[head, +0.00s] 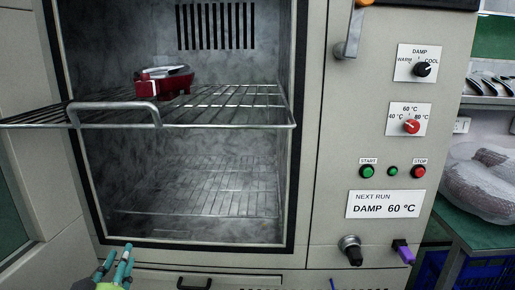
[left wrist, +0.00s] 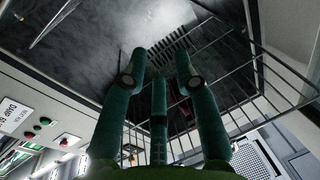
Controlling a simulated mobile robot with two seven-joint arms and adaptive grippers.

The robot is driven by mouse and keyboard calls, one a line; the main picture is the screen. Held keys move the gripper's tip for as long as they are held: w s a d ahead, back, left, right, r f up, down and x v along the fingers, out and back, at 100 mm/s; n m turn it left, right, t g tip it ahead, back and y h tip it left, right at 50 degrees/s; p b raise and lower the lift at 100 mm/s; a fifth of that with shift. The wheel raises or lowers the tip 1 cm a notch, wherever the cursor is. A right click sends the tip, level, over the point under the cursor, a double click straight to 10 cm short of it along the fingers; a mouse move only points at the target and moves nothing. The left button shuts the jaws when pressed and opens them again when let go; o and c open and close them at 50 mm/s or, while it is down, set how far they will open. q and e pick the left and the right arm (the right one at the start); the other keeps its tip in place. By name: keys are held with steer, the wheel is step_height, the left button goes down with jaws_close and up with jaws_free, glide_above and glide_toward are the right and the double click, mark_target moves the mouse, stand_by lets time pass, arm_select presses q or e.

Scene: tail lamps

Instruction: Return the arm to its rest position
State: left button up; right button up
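My left gripper (head: 117,262) shows at the bottom left of the head view, low in front of the cabinet's lower edge. Its teal fingers stand apart with nothing between them. In the left wrist view the fingers (left wrist: 158,65) point up past a wire rack (left wrist: 262,75), spread and empty. My right gripper cannot be made out in the head view. A red tail lamp (head: 160,82) with a pale top lies on the upper wire rack (head: 225,108), which sticks out of the open chamber, well above my left gripper.
The open drying cabinet's control panel (head: 385,160) has knobs, start and stop buttons and a sign reading DAMP 60 °C. A purple-tipped part (head: 403,250) juts out below. A lower rack (head: 205,200) is empty. A green bench (head: 480,235) with a wrapped bundle (head: 483,182) stands right.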

arm_select(q)
steer(key=s+f+g, duration=0.5)
steer(key=f, duration=0.8)
steer(key=s+d+f+m+g+h, duration=0.1)
steer(key=s+d+f+g, duration=0.35)
steer(key=s+f, duration=0.4)
steer(key=s+d+f+m+g+h, duration=0.1)
steer(key=s+d+f+g+h, duration=0.15)
steer(key=s+f+g, duration=0.6)
steer(key=s+f+t+p, duration=0.1)
steer(key=s+f+p, duration=0.15)
steer(key=f, duration=0.65)
steer(key=s+f+t+p, duration=0.1)
steer(key=s+f+p, duration=0.15)
steer(key=f, duration=0.65)
steer(key=s+a+f+p, duration=0.1)
steer(key=s+f+p, duration=0.1)
steer(key=s+f, duration=0.2)
steer(key=s+a+f+m+g+p, duration=0.1)
steer(key=s+f, duration=0.3)
steer(key=s, duration=0.6)
steer(key=shift+s+a+f+g+y+p, duration=0.25)
steer(key=shift+s+g+y+p, duration=0.15)
steer(key=shift+p, duration=0.4)
arm_select(e)
steer(key=s+r+g, duration=0.1)
steer(key=s+r, duration=0.4)
steer(key=r, duration=0.3)
steer(key=shift+s+r, duration=0.25)
steer(key=shift+r, duration=0.15)
